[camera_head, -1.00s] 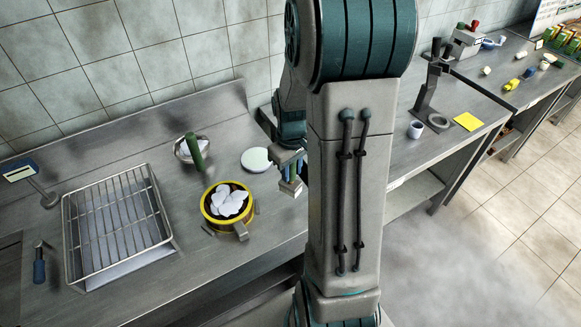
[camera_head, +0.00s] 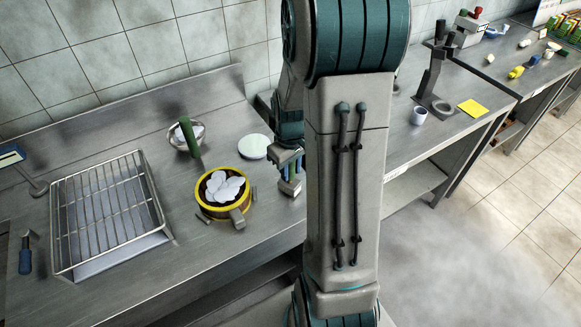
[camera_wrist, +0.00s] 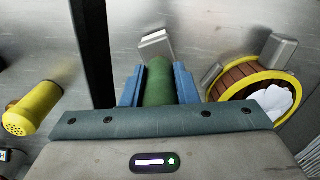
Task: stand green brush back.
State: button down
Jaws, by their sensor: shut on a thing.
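My gripper (camera_wrist: 159,88) is shut on a green cylindrical handle, which I take to be the green brush (camera_wrist: 158,80), between its two blue fingers in the wrist view. A pale grey block (camera_wrist: 155,45) shows at the far end of the handle; I cannot tell whether it belongs to the brush. In the head view my gripper (camera_head: 290,172) is over the counter, right of the yellow-rimmed steamer (camera_head: 207,203), and my arm partly hides it. The brush is not clearly visible there. Another green-handled tool (camera_head: 187,130) leans in a metal bowl (camera_head: 174,142).
The steamer holds white pieces (camera_head: 226,186) and has grey blocks around it. A white round dish (camera_head: 254,147) lies behind. A wire rack (camera_head: 110,210) fills the left. A yellow shaker (camera_wrist: 35,108) is left in the wrist view. A cup (camera_head: 418,116) stands on the right counter.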

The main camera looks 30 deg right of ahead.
jog(key=shift+f+b, duration=0.4)
jog(key=shift+f, duration=0.1)
dwell(0.3)
jog(key=c, duration=1.1)
grip_release()
jog(key=shift+o, duration=0.2)
notch_tip(320, 180, up, 14)
jog(key=shift+f+b, duration=0.1)
jog(key=shift+b, duration=0.25)
